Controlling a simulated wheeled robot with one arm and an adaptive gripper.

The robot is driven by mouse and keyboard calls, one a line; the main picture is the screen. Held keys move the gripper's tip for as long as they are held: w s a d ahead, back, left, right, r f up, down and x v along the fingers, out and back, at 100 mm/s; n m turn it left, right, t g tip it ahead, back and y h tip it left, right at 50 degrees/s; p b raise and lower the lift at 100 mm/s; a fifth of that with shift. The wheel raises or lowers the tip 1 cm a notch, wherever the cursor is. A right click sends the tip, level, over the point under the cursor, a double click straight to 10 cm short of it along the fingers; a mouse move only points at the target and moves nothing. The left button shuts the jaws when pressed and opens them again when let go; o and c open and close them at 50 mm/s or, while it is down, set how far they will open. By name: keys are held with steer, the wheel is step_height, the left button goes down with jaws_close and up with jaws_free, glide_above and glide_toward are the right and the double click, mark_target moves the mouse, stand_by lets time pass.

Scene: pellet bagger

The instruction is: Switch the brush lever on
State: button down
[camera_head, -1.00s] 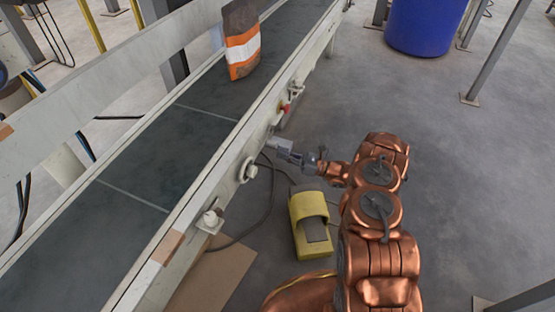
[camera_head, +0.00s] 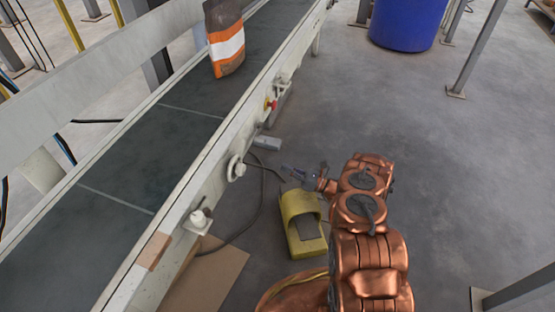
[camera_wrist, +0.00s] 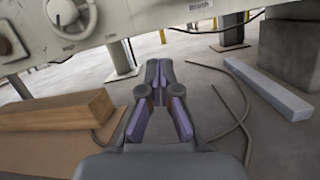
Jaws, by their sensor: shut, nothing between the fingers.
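A panel label reading "Brush" (camera_wrist: 201,5) shows at the top of the wrist view, on the side of the conveyor. A light grey bar (camera_head: 267,143) sticks out low by the conveyor's side in the head view. A similar bar (camera_wrist: 270,88) lies right of the fingers in the wrist view. I cannot tell for sure that it is the brush lever, nor its on or off position. My gripper (camera_head: 285,170) is shut and empty, apart from the bar and the conveyor side. Its fingers (camera_wrist: 158,75) point under the panel edge.
A round knob (camera_head: 236,168) is on the conveyor side, with a red and yellow control (camera_head: 271,104) farther along. A yellow foot pedal (camera_head: 300,225) stands on the floor below my gripper. A striped bag (camera_head: 225,45) is on the belt.

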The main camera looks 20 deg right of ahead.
steer(key=w+a+r+b, duration=0.4)
steer(key=w+a+r, duration=0.2)
steer(key=shift+a, duration=0.25)
stand_by(0.4)
steer(key=shift+w, duration=0.1)
steer(key=shift+a+r, duration=0.1)
steer(key=shift+r, duration=0.05)
